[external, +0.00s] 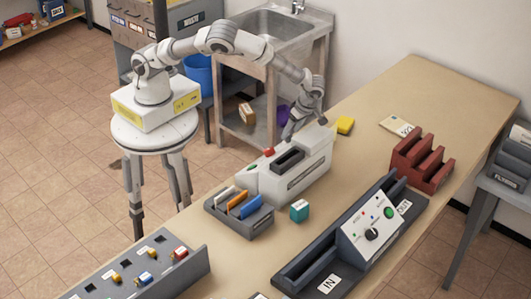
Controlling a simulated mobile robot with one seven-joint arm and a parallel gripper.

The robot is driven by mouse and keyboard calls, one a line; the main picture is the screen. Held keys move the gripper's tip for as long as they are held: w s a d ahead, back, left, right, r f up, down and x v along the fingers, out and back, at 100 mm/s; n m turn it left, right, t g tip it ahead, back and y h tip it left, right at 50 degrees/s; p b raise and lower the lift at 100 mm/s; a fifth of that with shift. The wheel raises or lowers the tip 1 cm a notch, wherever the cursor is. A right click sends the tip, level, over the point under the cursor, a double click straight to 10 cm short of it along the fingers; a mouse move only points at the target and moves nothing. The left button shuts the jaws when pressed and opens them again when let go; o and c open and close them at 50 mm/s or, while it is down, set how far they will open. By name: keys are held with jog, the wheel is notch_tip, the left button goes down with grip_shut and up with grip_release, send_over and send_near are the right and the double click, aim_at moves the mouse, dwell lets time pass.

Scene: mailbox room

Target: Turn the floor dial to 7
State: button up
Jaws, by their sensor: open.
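The dial (372,234) is a black round knob on the sloped white face of a control panel (360,250). The panel stands on a long dark rail unit on the table, and a green round button (388,212) sits to the knob's upper right. The dial's markings and pointer are too small to read. My gripper (304,130) is open, pointing down by the far end of a white slotted machine. It is well to the upper left of the dial and apart from it. I cannot tell whether it touches the machine.
The white machine (300,180) with a red button stands between my arm's base and the panel. A grey tray of coloured cards (238,223), a teal box (299,211), a red rack (421,163) and a yellow block (345,125) are nearby.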

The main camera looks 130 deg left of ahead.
jog(key=shift+x, duration=1.15)
grip_shut()
